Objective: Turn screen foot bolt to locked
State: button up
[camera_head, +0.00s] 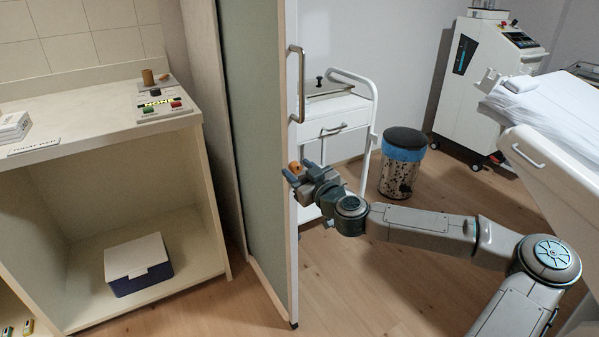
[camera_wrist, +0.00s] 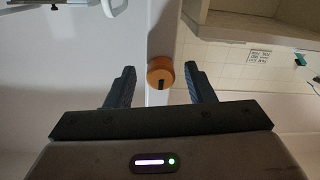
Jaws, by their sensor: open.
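The green folding screen (camera_head: 252,120) stands upright with a white edge frame and a long pull handle (camera_head: 299,85). A round orange knob (camera_head: 295,167) sits on the frame below the handle; I take it as the bolt. In the wrist view the knob (camera_wrist: 157,68) shows a dark slot at its lower edge and lies between my two fingers, beyond their tips or level with them; the depth is unclear. My gripper (camera_head: 297,176) is open at the frame's edge, with gaps on both sides of the knob (camera_wrist: 168,80). The screen's foot (camera_head: 294,324) rests at the floor.
A white trolley (camera_head: 335,120) and a pedal bin (camera_head: 403,165) stand behind my arm. A couch (camera_head: 560,140) is at the right. A counter (camera_head: 80,110) with a control box (camera_head: 160,108) is at the left. Floor in front of the screen is clear.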

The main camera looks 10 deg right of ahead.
jog(key=c, duration=1)
jog(key=m, duration=0.4)
jog(key=shift+m, duration=0.4)
jog(key=m+p, duration=0.1)
jog(key=m, duration=0.8)
jog(key=shift+h+p, duration=0.3)
jog(key=shift+p, duration=0.1)
jog(key=shift+m+p, duration=0.45)
jog(key=shift+m, duration=1.65)
jog(key=shift+f, duration=0.1)
